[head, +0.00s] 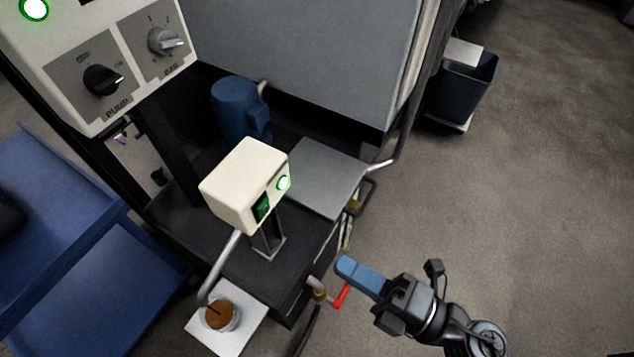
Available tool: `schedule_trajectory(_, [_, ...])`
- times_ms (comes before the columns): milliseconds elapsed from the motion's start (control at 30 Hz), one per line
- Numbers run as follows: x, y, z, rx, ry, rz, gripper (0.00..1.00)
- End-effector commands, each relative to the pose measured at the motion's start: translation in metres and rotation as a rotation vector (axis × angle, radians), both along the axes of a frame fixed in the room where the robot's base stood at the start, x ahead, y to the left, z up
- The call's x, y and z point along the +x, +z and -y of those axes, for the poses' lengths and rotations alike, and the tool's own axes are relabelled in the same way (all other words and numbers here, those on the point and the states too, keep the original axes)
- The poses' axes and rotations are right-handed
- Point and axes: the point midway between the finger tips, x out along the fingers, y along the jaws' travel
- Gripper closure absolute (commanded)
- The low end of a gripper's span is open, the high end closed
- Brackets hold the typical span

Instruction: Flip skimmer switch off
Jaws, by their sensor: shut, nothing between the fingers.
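The skimmer's cream control box (243,186) stands on a short post in the middle of the head view. A dark green rocker switch (262,207) sits on its right-hand face. A round green lamp (284,183) beside the switch is lit. The rocker's exact tilt is too small to tell. My gripper (347,267) is at the lower right of the box, apart from it. Its blue fingers are shut and empty and point toward the upper left.
A red-handled valve (341,295) lies close to my gripper. A cup of brown liquid (220,314) stands on a white plate under a bent pipe. A panel with a pump knob (103,80) is at upper left. A dark bin (463,88) stands behind; floor at right is clear.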

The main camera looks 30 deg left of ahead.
Motion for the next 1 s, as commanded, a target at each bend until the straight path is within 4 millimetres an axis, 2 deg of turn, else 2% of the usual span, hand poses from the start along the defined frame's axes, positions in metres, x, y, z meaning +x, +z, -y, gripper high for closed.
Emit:
schedule_trajectory(133, [0.003,-0.006,-0.003,-0.025,0.026,0.013,1.00])
schedule_trajectory(567, [0.004,-0.005,-0.008,-0.024,0.026,0.015,1.00])
schedule_trajectory(767, [0.005,-0.001,-0.035,-0.024,0.027,0.015,1.00])
schedule_trajectory(1000, [0.009,0.004,-0.082,-0.024,0.028,0.015,1.00])
